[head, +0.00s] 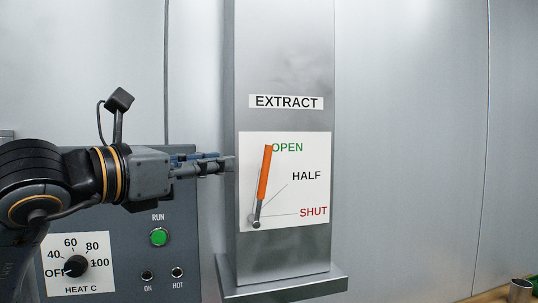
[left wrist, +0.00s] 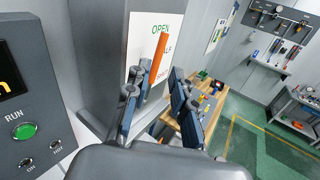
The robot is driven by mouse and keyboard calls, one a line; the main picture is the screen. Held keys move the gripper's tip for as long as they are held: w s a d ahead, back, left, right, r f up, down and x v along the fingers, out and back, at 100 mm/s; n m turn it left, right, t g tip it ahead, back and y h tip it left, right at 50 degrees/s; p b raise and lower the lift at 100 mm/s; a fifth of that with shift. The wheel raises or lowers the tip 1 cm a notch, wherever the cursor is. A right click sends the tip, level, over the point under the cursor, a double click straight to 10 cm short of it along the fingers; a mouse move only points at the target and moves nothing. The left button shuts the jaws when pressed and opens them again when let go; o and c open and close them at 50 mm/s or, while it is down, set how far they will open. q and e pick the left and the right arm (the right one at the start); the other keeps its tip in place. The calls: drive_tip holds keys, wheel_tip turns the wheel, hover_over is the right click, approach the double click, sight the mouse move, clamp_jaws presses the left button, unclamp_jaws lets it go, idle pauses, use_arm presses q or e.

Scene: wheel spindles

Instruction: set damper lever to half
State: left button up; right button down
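The damper lever (head: 264,173) is an orange handle on a grey pivot at the lower left of a white plate (head: 310,218). It stands nearly upright, slightly tilted right, with its top beside OPEN. HALF is printed right of it and SHUT lower down. My left gripper (head: 228,164) points right at the plate, its tips just left of the lever and apart from it in the head view. In the left wrist view its two fingers (left wrist: 156,92) are spread, with the orange lever (left wrist: 143,78) showing beyond and between them. The lever's pivot is hidden there. My right gripper is out of view.
The plate is on a grey duct column (head: 285,60) under an EXTRACT label (head: 286,102), with a ledge (head: 285,287) at its foot. A control box with a green RUN button (head: 158,237) and heat knob (head: 75,266) is at the left.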

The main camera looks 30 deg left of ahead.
sight(264, 158)
use_arm(q)
drive_tip(key=w+p, duration=0.2)
drive_tip(key=w, duration=0.2)
drive_tip(key=w+d+p, duration=0.1)
drive_tip(key=w+p, duration=0.1)
drive_tip(key=w, duration=0.2)
drive_tip(key=w+p, duration=0.2)
drive_tip(key=w, duration=0.2)
drive_tip(key=shift+d, duration=0.35)
drive_tip(key=shift+w+f, duration=0.15)
drive_tip(key=shift+w, duration=0.15)
clamp_jaws()
